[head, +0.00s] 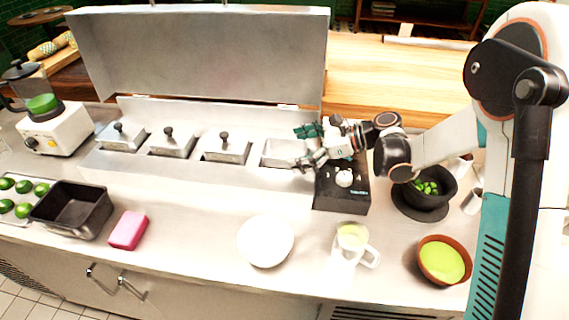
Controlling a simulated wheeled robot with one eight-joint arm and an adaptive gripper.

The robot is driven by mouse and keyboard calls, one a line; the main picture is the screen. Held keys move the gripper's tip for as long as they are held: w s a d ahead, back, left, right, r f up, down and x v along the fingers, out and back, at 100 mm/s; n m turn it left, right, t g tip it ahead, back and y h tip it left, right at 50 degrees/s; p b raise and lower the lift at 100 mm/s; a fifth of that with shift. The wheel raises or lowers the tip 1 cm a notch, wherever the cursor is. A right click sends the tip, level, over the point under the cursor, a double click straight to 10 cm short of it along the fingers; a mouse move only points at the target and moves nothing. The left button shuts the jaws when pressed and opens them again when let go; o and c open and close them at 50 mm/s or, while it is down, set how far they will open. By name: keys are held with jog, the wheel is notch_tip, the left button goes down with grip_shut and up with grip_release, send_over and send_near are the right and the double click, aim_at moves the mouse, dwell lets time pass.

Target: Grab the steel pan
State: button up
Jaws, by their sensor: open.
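A steel pan (280,152) without a lid sits at the right end of the row of inserts in the steel counter rail. Its right end is partly hidden by my gripper. My gripper (303,149) is open, with its fingers pointing left at the right end of the pan. I cannot tell whether a finger touches the pan's rim.
Several lidded steel inserts (226,147) stand left of the pan, under a raised steel cover (200,55). A black appliance with a knob (341,190) is just below my gripper.

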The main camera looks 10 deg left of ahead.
jog(key=c, duration=1.6)
jog(key=shift+o, duration=0.2)
